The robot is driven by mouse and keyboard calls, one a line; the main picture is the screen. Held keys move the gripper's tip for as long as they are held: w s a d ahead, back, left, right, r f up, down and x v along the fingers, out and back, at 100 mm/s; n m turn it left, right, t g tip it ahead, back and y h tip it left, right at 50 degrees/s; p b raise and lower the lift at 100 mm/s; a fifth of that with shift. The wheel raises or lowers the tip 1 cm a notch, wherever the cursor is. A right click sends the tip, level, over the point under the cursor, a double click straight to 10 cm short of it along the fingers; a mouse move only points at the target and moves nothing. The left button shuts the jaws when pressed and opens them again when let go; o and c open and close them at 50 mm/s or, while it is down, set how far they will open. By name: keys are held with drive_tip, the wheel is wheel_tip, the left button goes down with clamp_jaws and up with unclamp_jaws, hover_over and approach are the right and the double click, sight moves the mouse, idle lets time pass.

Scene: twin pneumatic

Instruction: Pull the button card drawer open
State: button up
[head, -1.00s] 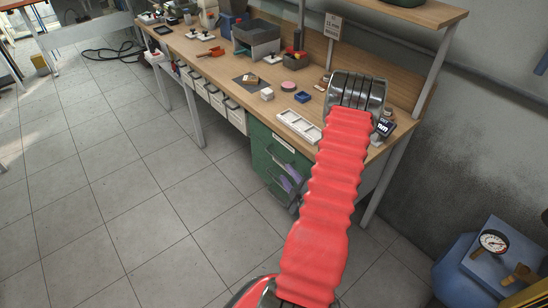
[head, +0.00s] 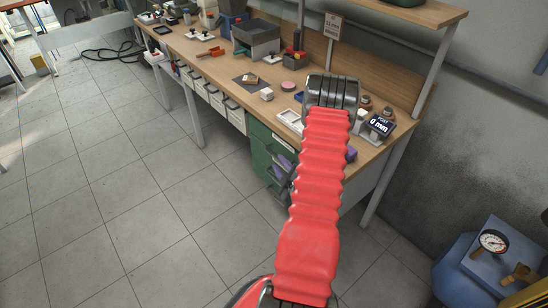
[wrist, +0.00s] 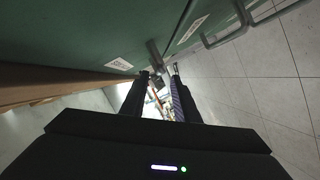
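The green drawer unit (head: 258,138) stands under the bench front, partly covered by my arm in the head view. In the wrist view, green drawer fronts (wrist: 90,45) fill the upper left, with white labels (wrist: 119,64) too small to read, so I cannot tell which is the button card drawer. My gripper (wrist: 160,73) has its two dark fingers apart, close to the drawer fronts. A metal handle (wrist: 154,50) shows at the fingertips; whether it lies between them is unclear. The gripper is hidden behind my arm in the head view.
Another handle (wrist: 222,38) stands out at the upper right of the wrist view. White bins (head: 215,98) hang under the bench left of the drawers. A display reading 0 mm (head: 380,125) stands on the bench. Tiled floor (head: 170,200) in front is clear.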

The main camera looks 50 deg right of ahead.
sight(274, 156)
drive_tip(key=x, duration=0.6)
drive_tip(key=shift+w+d+f, duration=0.1)
drive_tip(key=shift+w+d, duration=0.05)
drive_tip(key=shift+w, duration=0.05)
clamp_jaws()
idle(0.5)
